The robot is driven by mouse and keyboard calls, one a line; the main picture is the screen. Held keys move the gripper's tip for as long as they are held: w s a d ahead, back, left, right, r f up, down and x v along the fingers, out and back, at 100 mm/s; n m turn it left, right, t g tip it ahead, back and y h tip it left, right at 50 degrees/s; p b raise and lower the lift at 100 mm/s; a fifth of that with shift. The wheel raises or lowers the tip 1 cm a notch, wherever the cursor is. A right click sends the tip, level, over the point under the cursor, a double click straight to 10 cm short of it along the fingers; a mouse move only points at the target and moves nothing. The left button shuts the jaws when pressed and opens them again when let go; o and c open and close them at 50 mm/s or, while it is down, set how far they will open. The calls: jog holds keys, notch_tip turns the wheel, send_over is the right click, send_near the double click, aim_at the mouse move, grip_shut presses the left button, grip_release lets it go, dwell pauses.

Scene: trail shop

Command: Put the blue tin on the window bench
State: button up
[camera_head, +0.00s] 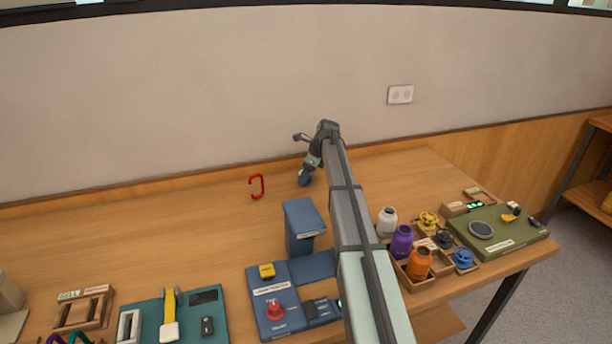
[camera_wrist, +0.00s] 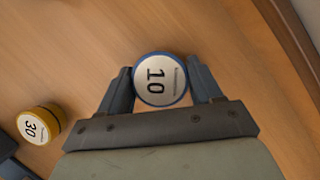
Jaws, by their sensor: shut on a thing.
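The blue tin (camera_wrist: 160,79) shows in the wrist view as a round white lid marked 10 with a blue rim. My gripper (camera_wrist: 161,88) is shut on it, one dark finger on each side. In the head view my gripper (camera_head: 305,178) is low over the back of the wooden bench (camera_head: 210,215), near the wall. I cannot tell whether the tin touches the wood, and my arm and fingers mostly hide it in the head view.
A yellow tin marked 30 (camera_wrist: 39,124) stands left of my gripper in the wrist view. A blue station (camera_head: 285,300), a teal tray (camera_head: 185,318), several bottles and a green board (camera_head: 497,232) fill the front. The back left is clear.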

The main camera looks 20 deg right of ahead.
jog(key=shift+f, duration=0.3)
jog(key=o, duration=1.1)
jog(key=shift+o, duration=0.2)
jog(key=v, duration=1.2)
jog(key=shift+d+r, duration=0.1)
